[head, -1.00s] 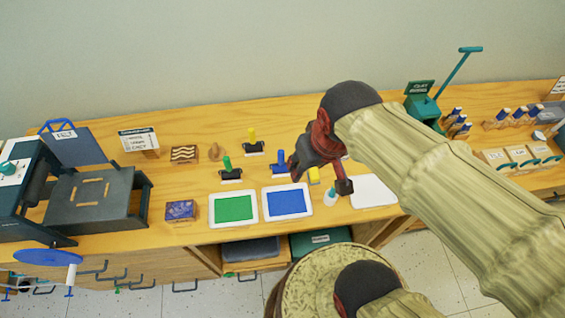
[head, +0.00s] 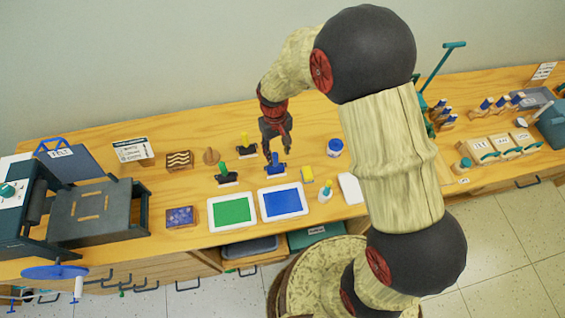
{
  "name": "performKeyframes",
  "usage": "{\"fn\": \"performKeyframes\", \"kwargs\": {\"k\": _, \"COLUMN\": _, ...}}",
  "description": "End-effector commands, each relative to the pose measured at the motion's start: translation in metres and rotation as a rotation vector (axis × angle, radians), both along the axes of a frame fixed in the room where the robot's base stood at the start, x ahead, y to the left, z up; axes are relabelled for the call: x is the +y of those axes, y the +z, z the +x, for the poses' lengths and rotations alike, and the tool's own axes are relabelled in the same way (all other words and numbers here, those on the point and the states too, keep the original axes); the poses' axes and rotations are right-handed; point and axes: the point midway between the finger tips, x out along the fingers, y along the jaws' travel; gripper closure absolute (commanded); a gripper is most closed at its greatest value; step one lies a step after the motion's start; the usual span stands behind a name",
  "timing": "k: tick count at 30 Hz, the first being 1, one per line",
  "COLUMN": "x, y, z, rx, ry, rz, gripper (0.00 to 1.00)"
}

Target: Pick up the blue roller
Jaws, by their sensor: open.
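The blue roller (head: 276,168) stands on the wooden bench, just behind the blue ink tray (head: 282,203). My gripper (head: 277,151) is open and points down over the roller, with its fingers at or just above the blue handle. The fingers partly cover the handle, so I cannot tell whether they touch it. A green-handled roller (head: 224,174) stands to the left, and a yellow-handled roller (head: 246,145) stands behind and to the left.
The green ink tray (head: 231,210) lies left of the blue one. A yellow block (head: 307,174), a small bottle (head: 325,191) and a blue-lidded jar (head: 335,147) stand to the right. A dark press (head: 96,205) fills the bench's left end.

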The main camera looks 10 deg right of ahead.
Motion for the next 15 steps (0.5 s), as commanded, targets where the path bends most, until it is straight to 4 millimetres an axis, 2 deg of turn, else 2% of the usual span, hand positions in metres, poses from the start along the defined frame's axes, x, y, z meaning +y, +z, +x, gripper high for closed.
{"fn": "performKeyframes", "kwargs": {"k": 1, "x": 0.003, "y": 0.006, "z": 0.016, "rx": -0.035, "ry": 0.003, "rz": 0.007, "gripper": 0.6}}
{"fn": "performKeyframes", "kwargs": {"k": 3, "x": 0.005, "y": 0.009, "z": 0.026, "rx": -0.061, "ry": 0.008, "rz": 0.013, "gripper": 0.6}}
{"fn": "performKeyframes", "kwargs": {"k": 15, "x": 0.007, "y": -0.023, "z": 0.026, "rx": -0.071, "ry": 0.016, "rz": 0.015, "gripper": 0.6}}
